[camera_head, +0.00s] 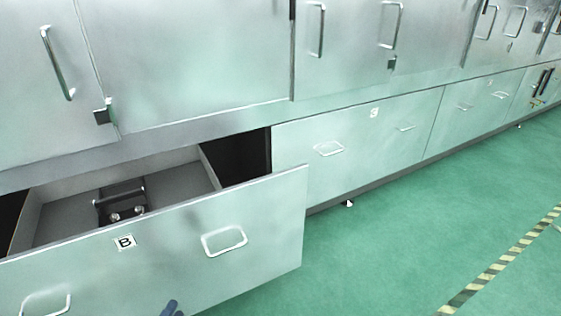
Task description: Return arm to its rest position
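A dark blue-grey tip of my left gripper (170,309) shows at the bottom edge, in front of the open drawer (268,225). Most of this gripper is out of frame, so its opening cannot be told. It appears apart from the two drawer handles. My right gripper is not in view. The drawer is pulled out and carries a label with the letter B (124,242). A dark metal part (122,196) with shiny round pieces lies inside it, partly hidden by the drawer front.
The drawer front juts out from the row of metal cabinets (200,60). The neighbouring lower drawer (365,143) is shut. Upper doors with bar handles (57,63) are shut. Green floor (410,235) is free at the right, with a striped line (500,263).

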